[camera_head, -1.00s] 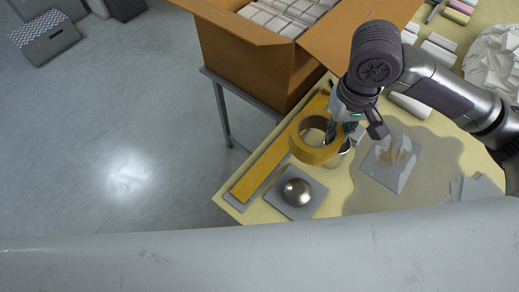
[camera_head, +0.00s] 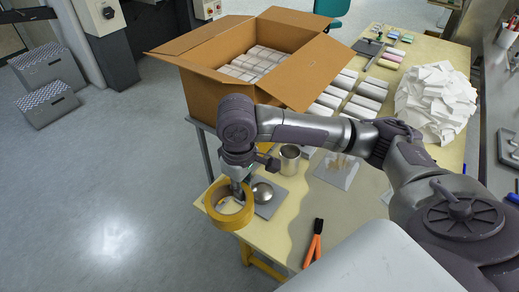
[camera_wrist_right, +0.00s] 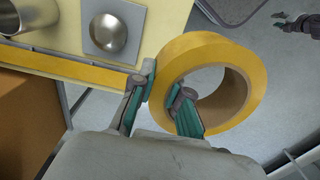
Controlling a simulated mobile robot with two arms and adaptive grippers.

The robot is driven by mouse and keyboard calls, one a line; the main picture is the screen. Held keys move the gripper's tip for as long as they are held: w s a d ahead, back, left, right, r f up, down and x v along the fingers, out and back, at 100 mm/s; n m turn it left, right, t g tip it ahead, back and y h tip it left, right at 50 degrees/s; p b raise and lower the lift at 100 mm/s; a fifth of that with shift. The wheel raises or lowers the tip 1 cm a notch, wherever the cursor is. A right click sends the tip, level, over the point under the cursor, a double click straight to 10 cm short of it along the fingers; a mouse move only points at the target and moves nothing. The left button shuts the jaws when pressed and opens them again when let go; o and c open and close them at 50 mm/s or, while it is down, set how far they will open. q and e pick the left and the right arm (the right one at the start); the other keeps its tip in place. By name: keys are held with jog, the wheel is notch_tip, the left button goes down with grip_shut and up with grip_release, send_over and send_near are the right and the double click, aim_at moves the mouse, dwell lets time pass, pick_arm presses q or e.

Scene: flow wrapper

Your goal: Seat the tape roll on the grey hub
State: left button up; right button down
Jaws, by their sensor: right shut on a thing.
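The tape roll (camera_head: 230,205) is yellow with a brown core. My right gripper (camera_head: 240,186) is shut on its wall; in the wrist view one finger of the right gripper (camera_wrist_right: 165,100) is in the bore and the other outside. The roll hangs past the table's edge with floor behind it (camera_wrist_right: 215,85). A silver dome (camera_head: 262,192) on a grey square plate (camera_wrist_right: 92,49) is beside the roll, apart from it. I cannot tell whether this is the grey hub. A small dark jointed part at the wrist view's upper right may be my left gripper (camera_wrist_right: 307,24).
An open carton (camera_head: 200,88) of white packs stands behind my arm. A metal cup (camera_head: 290,160), a clear sheet (camera_head: 338,170) and an orange-handled tool (camera_head: 313,243) are on the table. A white crumpled heap (camera_head: 436,100) is at the right.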

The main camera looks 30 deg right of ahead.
pick_arm(q)
jog(key=w+d+r+p, duration=0.1)
jog(key=w+r+p, duration=0.5)
jog(key=w+r, duration=0.15)
jog(key=s+r+p, duration=0.3)
jog(key=s, duration=0.2)
pick_arm(e)
jog(key=w+d+f+n+b, duration=0.1)
jog(key=w+d+f+n, duration=0.1)
jog(key=w+d+n, duration=0.1)
jog(key=w+d+f+n+b, duration=0.1)
jog(key=w+d+f+n, duration=0.1)
jog(key=n, duration=0.4)
jog(key=w+d+f+n, duration=0.2)
jog(key=w+d+n, duration=0.1)
jog(key=w+n, duration=0.1)
jog(key=shift+w+d+f+n+b, duration=0.2)
jog(key=shift+d+n+b, duration=0.1)
jog(key=shift+d+b, duration=0.1)
jog(key=shift+f+b, duration=0.55)
jog(key=shift+b, duration=0.15)
pick_arm(q)
jog(key=f, duration=0.1)
jog(key=w+f, duration=0.1)
jog(key=f, duration=0.2)
jog(key=shift+w+a+f, duration=0.1)
jog(key=shift+w+a, duration=0.2)
jog(key=shift+w, duration=0.1)
